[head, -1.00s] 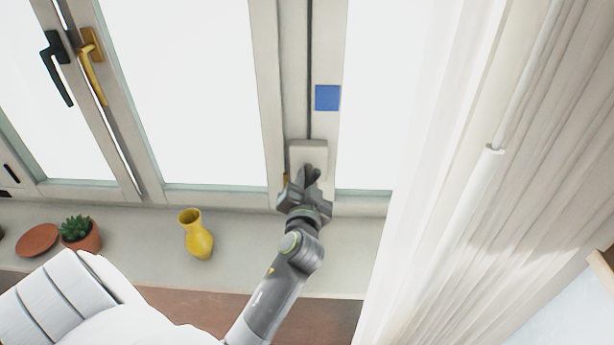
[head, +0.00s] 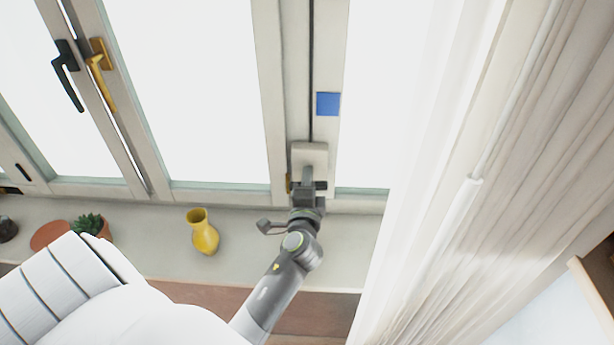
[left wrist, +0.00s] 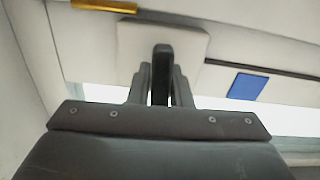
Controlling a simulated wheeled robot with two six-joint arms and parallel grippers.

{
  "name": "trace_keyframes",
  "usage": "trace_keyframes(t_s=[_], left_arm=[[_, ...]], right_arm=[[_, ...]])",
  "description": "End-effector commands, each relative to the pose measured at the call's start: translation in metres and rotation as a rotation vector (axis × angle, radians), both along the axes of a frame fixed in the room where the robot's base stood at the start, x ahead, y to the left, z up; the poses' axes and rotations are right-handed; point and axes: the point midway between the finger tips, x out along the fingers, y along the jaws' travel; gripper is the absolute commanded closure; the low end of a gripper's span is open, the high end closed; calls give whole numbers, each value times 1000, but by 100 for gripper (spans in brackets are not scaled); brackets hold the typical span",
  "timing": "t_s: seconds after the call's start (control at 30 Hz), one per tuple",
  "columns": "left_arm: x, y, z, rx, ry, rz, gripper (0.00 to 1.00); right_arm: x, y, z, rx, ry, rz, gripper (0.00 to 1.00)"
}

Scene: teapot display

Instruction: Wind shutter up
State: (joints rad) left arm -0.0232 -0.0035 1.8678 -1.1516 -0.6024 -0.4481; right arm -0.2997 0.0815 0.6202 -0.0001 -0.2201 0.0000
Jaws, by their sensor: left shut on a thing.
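The shutter winder is a pale box (head: 310,155) low on the window post, with a dark line running up the post above it. My left gripper (head: 308,180) is in front of the box. In the left wrist view, a dark upright handle (left wrist: 162,62) stands before the pale plate (left wrist: 190,42). My left gripper's fingers (left wrist: 161,88) are shut on this handle, one on each side. The handle's lower end is hidden between the fingers. My right gripper is not in view.
A blue square (head: 328,104) is on the post above the box. A yellow vase (head: 203,232) and a potted succulent (head: 90,226) stand on the sill (head: 160,240) to the left. A pale curtain (head: 440,200) hangs close on the right. Window handles (head: 68,75) are at upper left.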

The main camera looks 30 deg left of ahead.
Motion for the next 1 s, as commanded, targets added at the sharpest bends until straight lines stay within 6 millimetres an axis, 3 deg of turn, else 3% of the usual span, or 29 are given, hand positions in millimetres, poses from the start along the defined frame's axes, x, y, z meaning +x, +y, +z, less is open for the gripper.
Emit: trace_keyframes(t_s=[0.5,1.0], left_arm=[[0,0,4,339,207,0,100],[0,0,3,436,265,0,100]], right_arm=[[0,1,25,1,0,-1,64],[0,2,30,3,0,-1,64]])
